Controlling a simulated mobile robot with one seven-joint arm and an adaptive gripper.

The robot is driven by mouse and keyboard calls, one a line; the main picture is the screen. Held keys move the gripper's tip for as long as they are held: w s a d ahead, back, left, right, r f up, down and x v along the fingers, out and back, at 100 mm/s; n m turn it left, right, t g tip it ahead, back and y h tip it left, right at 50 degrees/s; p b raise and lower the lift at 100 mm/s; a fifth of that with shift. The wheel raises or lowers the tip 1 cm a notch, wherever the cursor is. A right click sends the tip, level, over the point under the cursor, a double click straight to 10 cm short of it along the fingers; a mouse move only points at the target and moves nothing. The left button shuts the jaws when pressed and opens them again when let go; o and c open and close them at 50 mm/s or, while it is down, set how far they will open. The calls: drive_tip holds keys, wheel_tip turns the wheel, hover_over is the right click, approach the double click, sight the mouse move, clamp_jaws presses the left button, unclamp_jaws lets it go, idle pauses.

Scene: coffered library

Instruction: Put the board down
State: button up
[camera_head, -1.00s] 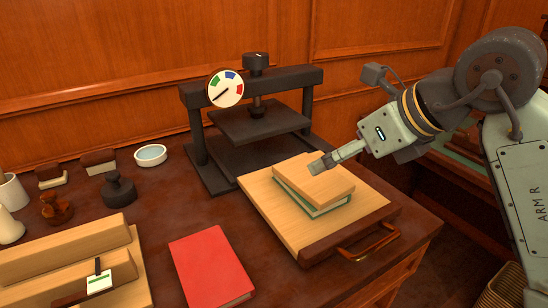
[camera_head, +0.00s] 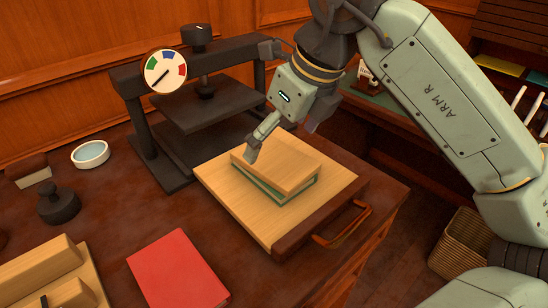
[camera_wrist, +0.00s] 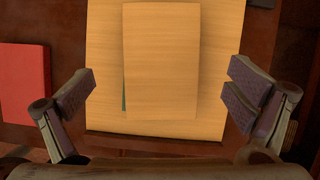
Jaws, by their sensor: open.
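A small pale wooden board (camera_head: 283,163) lies flat on a green book (camera_head: 285,196). Its edges are close to the book's, with a strip of green showing at its left in the wrist view. The book rests on a larger pale wooden slab (camera_head: 225,190) with a dark front edge and a handle. My gripper (camera_head: 252,152) is at the board's left end in the head view. In the wrist view the board (camera_wrist: 160,60) lies between the two wide-apart fingers of my gripper (camera_wrist: 160,88), with a gap on each side. The jaws are open and empty.
A black press (camera_head: 165,158) with a gauge (camera_head: 165,71) stands behind the slab. A red book (camera_head: 178,270) lies to the left, also in the wrist view (camera_wrist: 24,85). A white dish (camera_head: 91,154) and a dark weight (camera_head: 58,202) stand further left.

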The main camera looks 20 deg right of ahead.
sight(268, 154)
drive_tip(key=x, duration=0.4)
drive_tip(key=shift+w+a+p, duration=0.1)
drive_tip(key=shift+w+p, duration=0.2)
drive_tip(key=shift+c, duration=0.3)
drive_tip(key=c, duration=1.4)
drive_tip(key=shift+o, duration=0.2)
drive_tip(key=shift+r, duration=0.15)
